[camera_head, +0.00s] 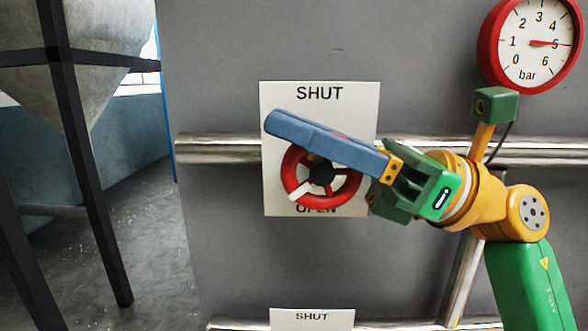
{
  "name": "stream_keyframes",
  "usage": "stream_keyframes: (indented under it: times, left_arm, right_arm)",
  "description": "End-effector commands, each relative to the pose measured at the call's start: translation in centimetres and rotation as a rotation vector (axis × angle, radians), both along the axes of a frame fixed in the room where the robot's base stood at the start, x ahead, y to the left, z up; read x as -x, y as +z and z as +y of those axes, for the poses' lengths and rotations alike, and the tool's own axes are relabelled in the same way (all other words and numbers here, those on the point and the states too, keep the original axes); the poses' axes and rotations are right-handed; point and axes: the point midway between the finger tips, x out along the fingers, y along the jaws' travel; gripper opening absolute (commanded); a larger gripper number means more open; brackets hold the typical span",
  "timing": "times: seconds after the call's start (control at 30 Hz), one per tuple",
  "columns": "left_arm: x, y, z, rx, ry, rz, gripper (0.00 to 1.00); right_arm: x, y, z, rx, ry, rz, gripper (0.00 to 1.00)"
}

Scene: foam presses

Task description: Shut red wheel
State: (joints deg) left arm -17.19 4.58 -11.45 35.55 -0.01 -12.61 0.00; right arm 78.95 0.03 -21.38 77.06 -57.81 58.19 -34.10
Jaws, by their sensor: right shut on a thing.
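The red wheel (288,178) is a small handwheel with a dark hub, in front of a white sign (275,100) reading SHUT at the top and OPEN at the bottom. A white mark on the wheel is at its lower left. My right gripper (285,129) comes in from the right. Its long blue-grey finger lies across the top of the wheel and hides the upper rim. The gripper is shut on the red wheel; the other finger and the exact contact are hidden. My left gripper is not in view.
A red-rimmed gauge (535,75) at the upper right reads about 5 bar. A horizontal metal pipe (220,149) runs behind the sign. A second sign (312,320) shows at the bottom edge. A hopper (105,65) on a dark frame stands left, above open floor.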

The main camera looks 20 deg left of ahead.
Motion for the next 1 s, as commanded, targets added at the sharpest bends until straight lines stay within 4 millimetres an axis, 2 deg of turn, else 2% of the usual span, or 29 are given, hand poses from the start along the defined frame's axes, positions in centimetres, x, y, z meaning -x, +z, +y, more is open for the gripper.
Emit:
stream_keyframes:
  times: [0.03, 0.1, 0.4, 1.0]
  left_arm:
    - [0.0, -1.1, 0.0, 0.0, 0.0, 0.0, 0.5]
    - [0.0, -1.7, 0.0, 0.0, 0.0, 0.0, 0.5]
    - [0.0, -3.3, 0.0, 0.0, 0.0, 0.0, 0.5]
    - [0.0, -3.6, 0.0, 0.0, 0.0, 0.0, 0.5]
  right_arm:
    - [-0.1, -0.4, -0.1, -0.033, -0.001, 0.01, 0.0]
    - [-0.1, -0.3, -0.3, -0.076, 0.0, 0.023, 0.0]
    - [-0.2, 0.2, -0.8, -0.203, -0.001, 0.059, 0.0]
    - [-0.3, 0.7, -1.0, -0.242, -0.001, 0.07, 0.0]
